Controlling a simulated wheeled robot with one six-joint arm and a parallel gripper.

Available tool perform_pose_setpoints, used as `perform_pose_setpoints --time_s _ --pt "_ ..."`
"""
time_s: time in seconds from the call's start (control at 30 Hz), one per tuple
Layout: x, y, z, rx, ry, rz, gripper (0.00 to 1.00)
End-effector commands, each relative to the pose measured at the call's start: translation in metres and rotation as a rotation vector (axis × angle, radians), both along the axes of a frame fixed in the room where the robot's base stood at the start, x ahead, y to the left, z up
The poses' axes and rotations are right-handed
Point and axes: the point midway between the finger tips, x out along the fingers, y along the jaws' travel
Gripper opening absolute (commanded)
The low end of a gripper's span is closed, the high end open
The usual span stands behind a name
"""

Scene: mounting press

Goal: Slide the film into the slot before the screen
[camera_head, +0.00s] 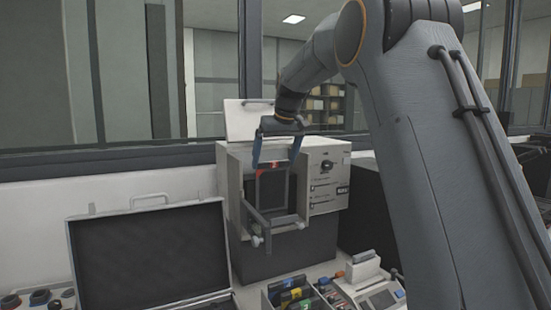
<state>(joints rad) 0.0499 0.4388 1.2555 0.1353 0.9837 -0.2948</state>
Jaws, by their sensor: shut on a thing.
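The pale mounting press (326,155) stands on the counter in the middle of the view, with a dark screen (281,192) in its front. My gripper (276,164) hangs in front of the upper part of the screen, fingers pointing down. It is shut on the film (258,188), which shows as a thin dark-edged frame below the fingers, in front of the screen. A small red mark shows between the fingers. The slot cannot be told apart clearly; a pale metal bracket (262,222) with knobs juts out below the screen.
An open case (150,255) with a dark lid lies at the left. A tray (292,292) of coloured items and a small device (378,297) stand at the front right. A raised white panel (247,119) is behind the press. My arm fills the right side.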

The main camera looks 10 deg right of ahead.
Motion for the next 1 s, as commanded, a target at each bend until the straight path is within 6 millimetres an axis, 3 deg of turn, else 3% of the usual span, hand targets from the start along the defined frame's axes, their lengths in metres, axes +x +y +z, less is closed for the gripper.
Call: perform_pose_setpoints --time_s 0.53,1.0 --pt "0.019 0.004 0.000 0.000 0.000 0.000 0.57" --pt "0.020 0.004 -0.003 0.000 0.000 0.000 0.57"
